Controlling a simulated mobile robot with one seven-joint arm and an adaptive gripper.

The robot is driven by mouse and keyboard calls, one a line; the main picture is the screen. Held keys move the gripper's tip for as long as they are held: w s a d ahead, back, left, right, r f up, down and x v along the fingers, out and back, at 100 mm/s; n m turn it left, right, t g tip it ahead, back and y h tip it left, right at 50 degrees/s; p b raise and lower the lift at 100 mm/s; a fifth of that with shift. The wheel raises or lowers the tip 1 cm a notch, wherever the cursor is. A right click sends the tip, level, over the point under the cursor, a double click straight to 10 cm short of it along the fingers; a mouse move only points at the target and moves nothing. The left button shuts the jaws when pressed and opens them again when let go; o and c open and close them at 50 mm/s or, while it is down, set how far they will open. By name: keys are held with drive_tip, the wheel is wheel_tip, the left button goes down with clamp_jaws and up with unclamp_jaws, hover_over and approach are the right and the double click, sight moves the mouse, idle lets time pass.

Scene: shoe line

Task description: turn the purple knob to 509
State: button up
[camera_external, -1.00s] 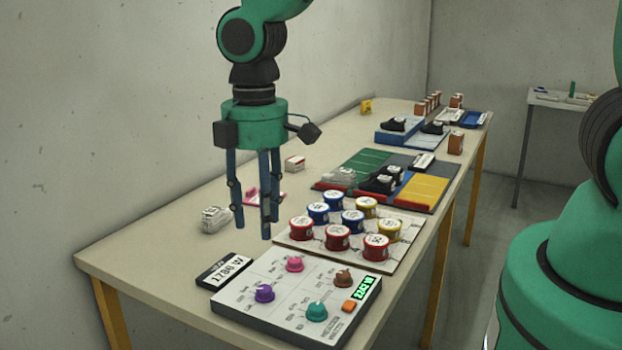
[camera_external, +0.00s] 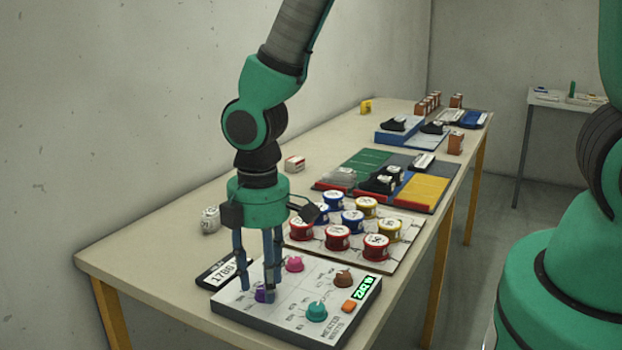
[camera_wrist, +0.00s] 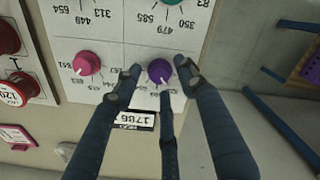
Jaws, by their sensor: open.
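The purple knob (camera_external: 262,293) sits at the left of the white control panel (camera_external: 290,318), partly hidden by my fingers. In the wrist view the purple knob (camera_wrist: 159,71) lies between my blue fingers, its pointer and printed numbers partly visible; its exact setting is unclear. My gripper (camera_external: 257,287) is open, pointing down, with its fingers low around the knob. In the wrist view my gripper (camera_wrist: 158,85) has fingertips on several sides of the knob. I cannot tell whether they touch it. A green display (camera_external: 369,285) on the panel is lit.
Pink (camera_external: 294,264), brown (camera_external: 343,278) and teal (camera_external: 316,311) knobs and an orange button (camera_external: 350,306) share the panel. A black display reading about 1786 (camera_external: 222,273) lies at its left. Red, blue and yellow round containers (camera_external: 337,238) stand behind.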

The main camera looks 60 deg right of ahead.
drive_tip(key=shift+f, duration=0.25)
clamp_jaws()
drive_tip(key=shift+m, duration=0.4)
drive_tip(key=m+p, duration=0.1)
drive_tip(key=m, duration=0.2)
drive_tip(key=shift+m, duration=2)
